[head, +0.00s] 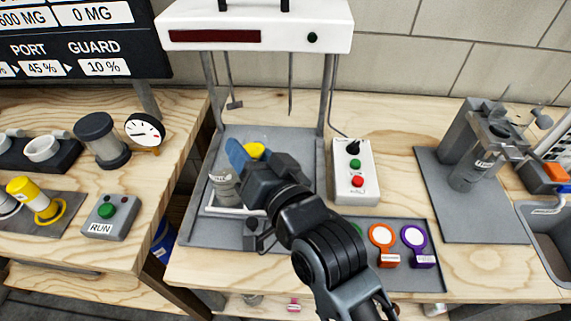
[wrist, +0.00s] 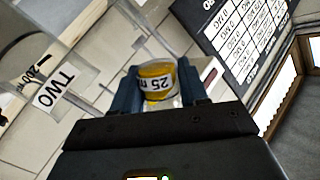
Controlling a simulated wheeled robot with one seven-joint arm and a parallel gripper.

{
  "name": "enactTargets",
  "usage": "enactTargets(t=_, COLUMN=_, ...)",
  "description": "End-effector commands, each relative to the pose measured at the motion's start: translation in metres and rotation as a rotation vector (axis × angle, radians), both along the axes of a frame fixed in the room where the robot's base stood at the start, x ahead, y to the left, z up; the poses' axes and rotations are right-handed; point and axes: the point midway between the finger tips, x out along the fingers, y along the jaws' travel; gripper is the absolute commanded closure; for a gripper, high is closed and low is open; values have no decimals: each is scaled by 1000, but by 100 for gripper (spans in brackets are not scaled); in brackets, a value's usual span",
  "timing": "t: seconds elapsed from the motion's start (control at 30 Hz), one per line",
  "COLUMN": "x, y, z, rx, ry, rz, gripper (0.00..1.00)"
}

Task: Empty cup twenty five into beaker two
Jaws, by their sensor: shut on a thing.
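My gripper (head: 248,158) is shut on a small cup (head: 256,150) with yellow on it, above the grey tray under the white overhead unit. In the wrist view the cup (wrist: 157,72) sits between the blue fingers (wrist: 158,88). Its "25" label reads upside down there. A clear beaker labelled TWO (wrist: 55,88), with a 200 mark, is close at the left of that view, apart from the cup. In the head view a grey-looking beaker (head: 223,186) stands just left of and below my gripper; its label is too small to read. My arm hides part of the tray.
A button box (head: 356,172) stands right of the overhead unit (head: 255,25). A tray (head: 430,255) with orange and purple round pieces lies in front of it. Another labelled vessel (head: 470,175) stands at a rig on the right. A RUN box (head: 110,217) is on the left bench.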

Motion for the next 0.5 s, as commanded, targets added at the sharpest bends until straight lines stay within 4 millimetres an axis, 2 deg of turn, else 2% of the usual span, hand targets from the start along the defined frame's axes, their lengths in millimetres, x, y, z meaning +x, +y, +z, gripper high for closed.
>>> enactTargets(t=0.5, x=2, y=-5, z=9, rx=64, ry=25, rz=-4, gripper=91)
